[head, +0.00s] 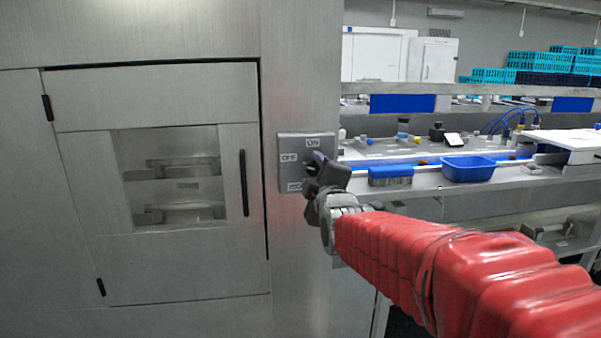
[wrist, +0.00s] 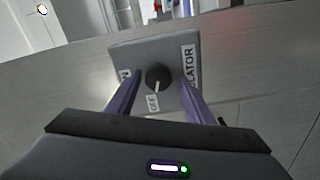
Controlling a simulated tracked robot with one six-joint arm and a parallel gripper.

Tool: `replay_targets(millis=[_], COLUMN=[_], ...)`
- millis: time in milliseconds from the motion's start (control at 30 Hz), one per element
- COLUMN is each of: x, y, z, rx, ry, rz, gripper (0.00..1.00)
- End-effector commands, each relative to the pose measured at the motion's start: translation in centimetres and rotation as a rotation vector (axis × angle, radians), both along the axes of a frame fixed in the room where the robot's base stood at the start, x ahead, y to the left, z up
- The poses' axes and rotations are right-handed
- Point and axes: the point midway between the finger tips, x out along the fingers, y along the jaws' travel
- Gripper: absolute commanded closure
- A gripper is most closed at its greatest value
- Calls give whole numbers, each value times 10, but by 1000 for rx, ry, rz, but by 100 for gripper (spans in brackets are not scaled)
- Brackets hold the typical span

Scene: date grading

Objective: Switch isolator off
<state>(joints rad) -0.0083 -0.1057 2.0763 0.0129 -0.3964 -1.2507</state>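The isolator is a grey square plate (head: 285,177) on the steel cabinet front, with ON, OFF and ISOLATOR labels. Its round black knob (wrist: 158,76) shows clearly in the wrist view, where its white mark points toward the OFF label (wrist: 152,103). My gripper (wrist: 157,90) is open, with one purple finger on each side of the knob and gaps between. In the head view my gripper (head: 317,162) is at the plate's right side and partly hides the knob and plate.
A cabinet door with a window and dark handle (head: 244,183) is left of the isolator. On the right, a bench holds a blue tray (head: 468,171) and a blue brush-like object (head: 390,173). Teal crates (head: 540,60) are stacked behind.

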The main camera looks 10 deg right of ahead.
Motion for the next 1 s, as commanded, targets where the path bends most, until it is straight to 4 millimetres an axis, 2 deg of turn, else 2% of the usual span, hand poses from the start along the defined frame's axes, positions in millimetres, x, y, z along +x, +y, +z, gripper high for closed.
replay_targets(millis=[467, 1000], x=[-7, -66], y=[-2, -2], z=[2, 2], rx=[2, 2], ry=[-3, -4], rz=[-3, -3], gripper=[50, 50])
